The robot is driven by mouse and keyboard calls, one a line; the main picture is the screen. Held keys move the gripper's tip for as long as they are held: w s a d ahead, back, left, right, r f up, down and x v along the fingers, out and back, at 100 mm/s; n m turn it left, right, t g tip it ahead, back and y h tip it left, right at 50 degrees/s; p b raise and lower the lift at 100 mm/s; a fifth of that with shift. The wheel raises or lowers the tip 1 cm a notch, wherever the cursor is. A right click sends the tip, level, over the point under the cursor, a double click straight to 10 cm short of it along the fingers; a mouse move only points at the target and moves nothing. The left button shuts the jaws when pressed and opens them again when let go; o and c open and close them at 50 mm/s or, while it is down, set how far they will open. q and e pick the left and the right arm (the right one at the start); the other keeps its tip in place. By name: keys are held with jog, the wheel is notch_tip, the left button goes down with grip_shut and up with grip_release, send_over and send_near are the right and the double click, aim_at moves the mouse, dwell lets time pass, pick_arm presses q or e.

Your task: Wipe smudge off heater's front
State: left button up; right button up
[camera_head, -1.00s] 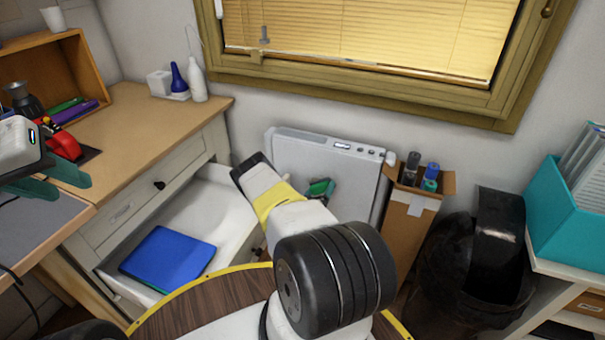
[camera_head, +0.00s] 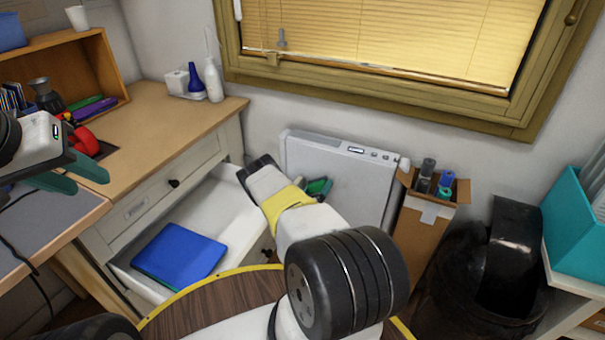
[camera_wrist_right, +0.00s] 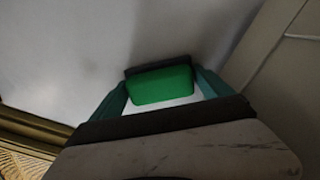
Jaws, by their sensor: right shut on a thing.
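The white heater (camera_head: 342,173) stands against the wall below the window, with a small display and buttons on its top edge. My right arm reaches across in front of it and hides part of its front. My right gripper (camera_head: 318,187) is at the heater's front, shut on a green sponge with a dark layer (camera_wrist_right: 160,86). In the right wrist view the sponge's dark side faces the pale heater front (camera_wrist_right: 105,45), at or close to it. I cannot make out a clear smudge; a grey shadow shows around the sponge. My left gripper (camera_head: 75,178) has teal fingers and is at the left, over the grey desk.
An open drawer (camera_head: 225,205) with a blue folder (camera_head: 180,250) lies left of my right arm. A cardboard box (camera_head: 425,215) with bottles stands right of the heater, beside a black bin (camera_head: 485,270). A teal file box (camera_head: 580,225) is at the far right.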

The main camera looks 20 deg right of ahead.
aim_at(351, 190)
jog(key=shift+w+a, duration=0.45)
jog(key=shift+d+r, duration=0.15)
jog(key=shift+r, duration=0.65)
jog(key=shift+s+d, duration=1.4)
jog(key=shift+s, duration=0.15)
jog(key=shift+s+d, duration=1.35)
jog(key=shift+s, duration=0.15)
jog(key=shift+s+d, duration=1)
jog(key=shift+s, duration=0.3)
jog(key=shift+s+d, duration=0.95)
jog(key=shift+s, duration=0.35)
jog(key=shift+a, duration=0.1)
jog(key=shift+s+a, duration=0.3)
jog(key=shift+a, duration=0.15)
jog(key=shift+v, duration=2.45)
